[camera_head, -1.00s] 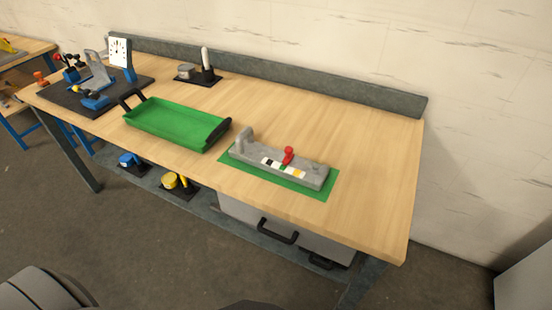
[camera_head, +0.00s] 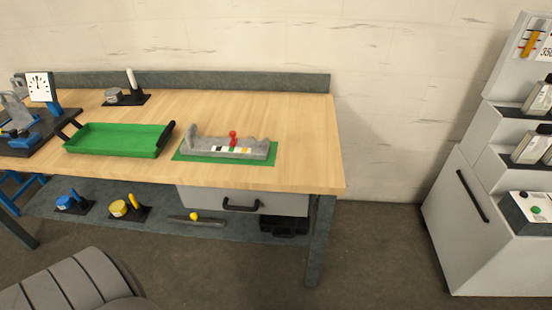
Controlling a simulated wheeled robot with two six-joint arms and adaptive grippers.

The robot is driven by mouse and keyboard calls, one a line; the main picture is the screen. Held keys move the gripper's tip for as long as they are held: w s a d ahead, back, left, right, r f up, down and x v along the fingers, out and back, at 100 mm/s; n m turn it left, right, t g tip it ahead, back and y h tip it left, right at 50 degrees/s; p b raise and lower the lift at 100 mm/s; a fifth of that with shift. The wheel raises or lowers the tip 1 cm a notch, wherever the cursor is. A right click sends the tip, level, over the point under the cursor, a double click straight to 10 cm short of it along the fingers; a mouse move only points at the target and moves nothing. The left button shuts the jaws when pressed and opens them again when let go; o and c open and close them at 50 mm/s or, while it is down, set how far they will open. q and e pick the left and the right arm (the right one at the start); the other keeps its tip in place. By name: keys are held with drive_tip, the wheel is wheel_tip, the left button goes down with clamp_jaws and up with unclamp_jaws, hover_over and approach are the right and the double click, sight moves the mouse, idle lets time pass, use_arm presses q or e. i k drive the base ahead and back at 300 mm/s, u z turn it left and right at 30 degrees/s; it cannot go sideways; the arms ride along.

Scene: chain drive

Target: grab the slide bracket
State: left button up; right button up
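A grey bracket-like fixture (camera_head: 228,147) with an upright end at its left sits on a green mat (camera_head: 186,155) near the front right of the workbench. It carries a red knob (camera_head: 233,138) and a row of coloured squares. I cannot tell for sure whether this is the slide bracket. Other candidate parts stand on the dark board (camera_head: 38,141) at the far left, including a grey upright piece (camera_head: 14,109), cut off by the picture edge. Neither of my grippers is in view.
A green tray (camera_head: 118,139) lies on the workbench (camera_head: 300,120), left of the mat. A drawer (camera_head: 235,199) hangs below. The lower shelf (camera_head: 160,228) holds blue and yellow parts and a black case (camera_head: 284,227). A grey cabinet (camera_head: 472,220) stands at right, with open floor between.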

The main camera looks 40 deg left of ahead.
sight(195, 144)
drive_tip(key=k, duration=0.35)
drive_tip(key=z, duration=0.7)
drive_tip(key=i, duration=1.35)
drive_tip(key=u, duration=1.4)
drive_tip(key=i, duration=1)
drive_tip(key=u, duration=0.85)
